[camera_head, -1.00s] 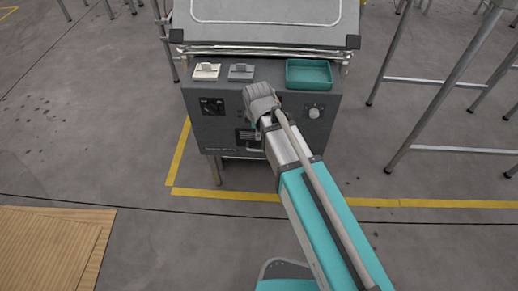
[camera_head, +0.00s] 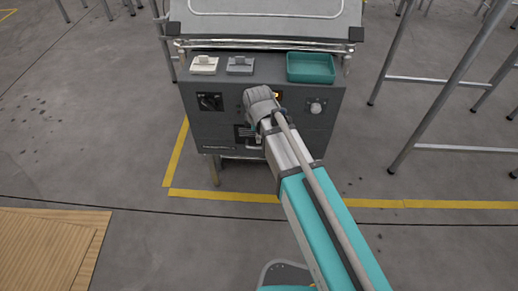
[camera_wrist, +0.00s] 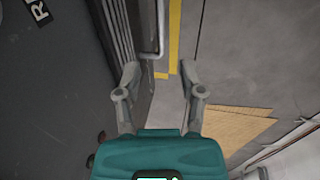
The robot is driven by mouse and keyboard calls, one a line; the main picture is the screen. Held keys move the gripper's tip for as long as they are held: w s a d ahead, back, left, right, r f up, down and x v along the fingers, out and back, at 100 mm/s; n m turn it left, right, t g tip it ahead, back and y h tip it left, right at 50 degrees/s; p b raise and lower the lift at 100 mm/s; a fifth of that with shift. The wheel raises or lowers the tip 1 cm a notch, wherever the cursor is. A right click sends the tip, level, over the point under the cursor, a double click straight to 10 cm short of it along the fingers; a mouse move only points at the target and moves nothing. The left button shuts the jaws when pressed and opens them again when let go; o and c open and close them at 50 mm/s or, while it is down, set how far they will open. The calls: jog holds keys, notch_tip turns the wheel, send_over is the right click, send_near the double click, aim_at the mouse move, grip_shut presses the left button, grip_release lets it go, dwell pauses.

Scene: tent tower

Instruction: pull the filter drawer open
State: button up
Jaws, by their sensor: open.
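The dark grey machine (camera_head: 220,125) stands ahead in the head view. The drawer area low on its front (camera_head: 243,131) is partly hidden by my arm. In the wrist view, a dark ribbed front (camera_wrist: 122,35) with a bent silver handle bar (camera_wrist: 161,28) lies beyond the fingertips. My gripper (camera_wrist: 159,70) is open and empty, one finger on each side of the bar's line in the picture. I cannot tell whether the bar is between the fingers in depth. I see no clear drawer gap. In the head view, the fingers are hidden behind my wrist.
A teal tray (camera_head: 311,68), a white block (camera_head: 204,65) and a grey block (camera_head: 240,65) sit on the machine's top ledge. Metal frames (camera_head: 440,110) stand right; wooden boards (camera_head: 45,250) lie front left.

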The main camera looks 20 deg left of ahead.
aim_at(259, 148)
jog(key=shift+w+a+f+b, duration=0.1)
jog(key=shift+w+f+b, duration=0.15)
jog(key=shift+f+b, duration=1.15)
jog(key=shift+w+a+f+b, duration=0.1)
jog(key=shift+w+f+b, duration=0.15)
jog(key=shift+f+b, duration=1.1)
jog(key=shift+w+f+b, duration=0.25)
jog(key=shift+f+b, duration=1)
jog(key=shift+f, duration=0.25)
jog(key=shift+c, duration=0.3)
grip_shut()
